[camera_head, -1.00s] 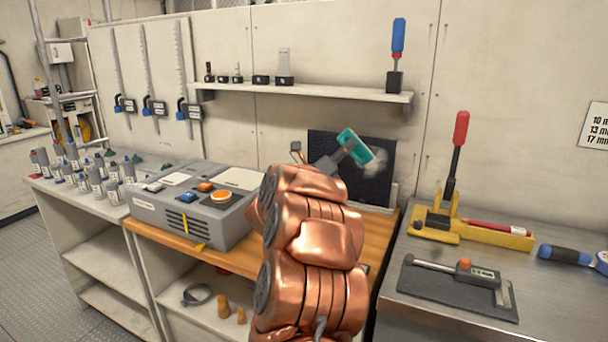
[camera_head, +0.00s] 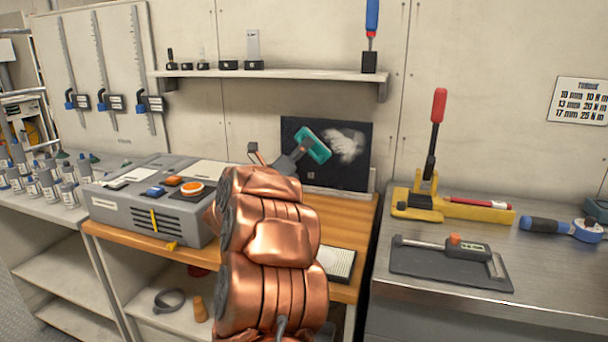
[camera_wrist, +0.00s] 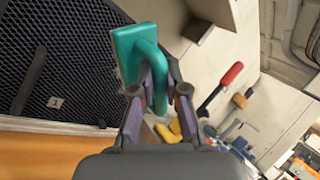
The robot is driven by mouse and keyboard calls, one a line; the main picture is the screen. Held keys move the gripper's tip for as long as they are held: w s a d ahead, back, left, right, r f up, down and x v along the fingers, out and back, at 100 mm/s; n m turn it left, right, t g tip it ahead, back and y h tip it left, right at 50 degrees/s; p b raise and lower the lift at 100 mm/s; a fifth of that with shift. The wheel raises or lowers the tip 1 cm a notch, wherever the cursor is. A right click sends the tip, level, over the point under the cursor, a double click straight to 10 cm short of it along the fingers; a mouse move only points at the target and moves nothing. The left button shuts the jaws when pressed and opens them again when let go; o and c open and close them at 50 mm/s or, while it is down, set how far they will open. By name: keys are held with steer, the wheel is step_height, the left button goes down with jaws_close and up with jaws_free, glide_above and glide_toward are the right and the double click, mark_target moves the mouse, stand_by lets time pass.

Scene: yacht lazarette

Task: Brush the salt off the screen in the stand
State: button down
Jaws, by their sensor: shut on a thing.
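The dark mesh screen (camera_head: 350,176) stands upright in its pale stand (camera_head: 372,181) at the back of the wooden bench. A white, cloudy salt patch (camera_head: 346,143) lies on its upper right part. My gripper (camera_head: 290,161) is shut on a teal brush (camera_head: 315,146), held in front of the screen just left of the patch. In the wrist view, the brush (camera_wrist: 128,55) sits between my fingers (camera_wrist: 158,88), beside the screen (camera_wrist: 65,60), which carries a small pale tag. Whether the brush touches the mesh I cannot tell. My arm hides part of the bench.
A grey box with buttons (camera_head: 150,205) stands left on the wooden bench (camera_head: 350,212). A white ribbed pad (camera_head: 338,264) lies near its front. A shelf (camera_head: 270,75) hangs above.

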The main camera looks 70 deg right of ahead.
step_height(320, 180, down, 5)
steer(key=b, duration=0.3)
steer(key=shift+b, duration=0.35)
steer(key=shift+d+r, duration=0.15)
steer(key=shift+d, duration=0.05)
steer(key=shift+w+d+p, duration=0.15)
steer(key=shift+d+p, duration=0.75)
steer(key=shift+d, duration=0.5)
steer(key=shift+w+d+p, duration=0.1)
steer(key=shift+d+p, duration=0.8)
steer(key=shift+d, duration=0.5)
steer(key=shift+w+d+b, duration=0.2)
steer(key=shift+d+b, duration=0.4)
steer(key=shift+d, duration=0.6)
